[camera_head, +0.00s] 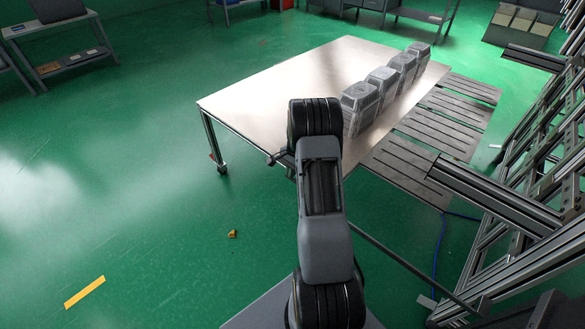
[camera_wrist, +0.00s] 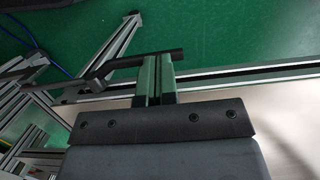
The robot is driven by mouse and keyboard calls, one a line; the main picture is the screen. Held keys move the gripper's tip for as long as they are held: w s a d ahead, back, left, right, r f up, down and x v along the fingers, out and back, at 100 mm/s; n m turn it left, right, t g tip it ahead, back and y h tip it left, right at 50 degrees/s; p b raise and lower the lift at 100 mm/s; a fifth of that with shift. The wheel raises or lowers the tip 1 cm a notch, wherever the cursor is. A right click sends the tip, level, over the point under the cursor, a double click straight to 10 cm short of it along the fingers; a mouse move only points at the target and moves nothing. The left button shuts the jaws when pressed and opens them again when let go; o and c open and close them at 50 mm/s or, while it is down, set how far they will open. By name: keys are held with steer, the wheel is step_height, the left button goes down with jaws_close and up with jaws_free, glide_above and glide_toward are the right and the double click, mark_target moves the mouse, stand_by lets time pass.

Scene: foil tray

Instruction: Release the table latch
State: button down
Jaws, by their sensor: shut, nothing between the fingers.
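The metal-topped table (camera_head: 265,88) stands ahead of me in the head view. A dark latch handle (camera_wrist: 128,62) shows in the wrist view as a short bar lying across the tips of my gripper, beside the table's edge rail (camera_wrist: 262,72). A small dark rod (camera_head: 274,158) at the table's near edge in the head view looks like the same handle. My gripper (camera_wrist: 157,70) is shut and empty, its green fingers side by side. I cannot tell whether the fingertips touch the handle. In the head view my arm hides the gripper.
Several silvery foil trays (camera_head: 361,97) stand in a row along the table's right side. Dark slatted panels (camera_head: 426,148) adjoin that side. A metal frame (camera_head: 540,190) stands at far right. A yellow scrap (camera_head: 232,234) lies on the open green floor.

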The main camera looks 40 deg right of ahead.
steer(key=shift+f, duration=0.1)
stand_by(0.3)
steer(key=shift+w+a+f+g+p, duration=0.15)
steer(key=shift+f+g+p, duration=0.2)
steer(key=shift+g+p, duration=0.25)
steer(key=shift+w+f, duration=0.1)
steer(key=shift+f, duration=0.75)
steer(key=w+p+v, duration=0.2)
steer(key=p+v, duration=0.1)
steer(key=v, duration=1.1)
steer(key=shift+a+p, duration=0.25)
steer(key=shift+p, duration=0.1)
steer(key=shift+w+f, duration=0.1)
steer(key=shift+f, duration=0.05)
